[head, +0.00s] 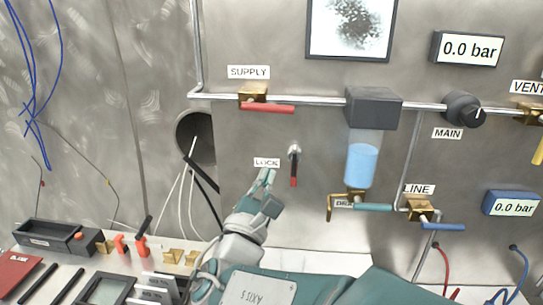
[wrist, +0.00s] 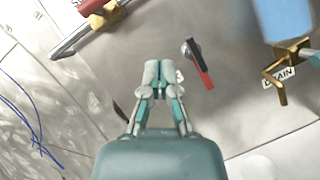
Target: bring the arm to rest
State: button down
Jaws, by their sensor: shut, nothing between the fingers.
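My gripper (head: 267,176) is in front of the steel wall, just below the LOCK label (head: 266,162) in the head view. In the wrist view my gripper (wrist: 159,72) has its two fingertips together with nothing between them. The lock lever (head: 293,168), with a red and black handle hanging down, is to the right of the fingers. It also shows in the wrist view (wrist: 198,66), apart from the fingertips. My arm reaches up from the bottom of the head view.
A red SUPPLY valve handle (head: 268,108) and pipe run above. A filter bowl with blue liquid (head: 361,165), a teal drain handle (head: 373,207) and a blue LINE handle (head: 444,226) are at the right. A bench with tools and a black tray (head: 48,237) is at lower left.

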jog(key=s+d+f+m+g+h, duration=0.2)
jog(key=s+d+f+m+g, duration=0.2)
jog(key=d+m+g, duration=0.5)
jog(key=s+d+f+m+g+h, duration=0.3)
jog(key=d+f+m+g, duration=0.15)
jog(key=d, duration=0.95)
jog(key=s+a+f+m+g+y, duration=0.2)
jog(key=s+f+m+y, duration=0.4)
jog(key=s+m+y, duration=0.4)
jog(key=s+m, duration=0.1)
jog(key=m, duration=0.2)
jog(key=shift+a+f+y, duration=0.2)
jog(key=shift+a+y, duration=0.05)
jog(key=shift+y, duration=0.15)
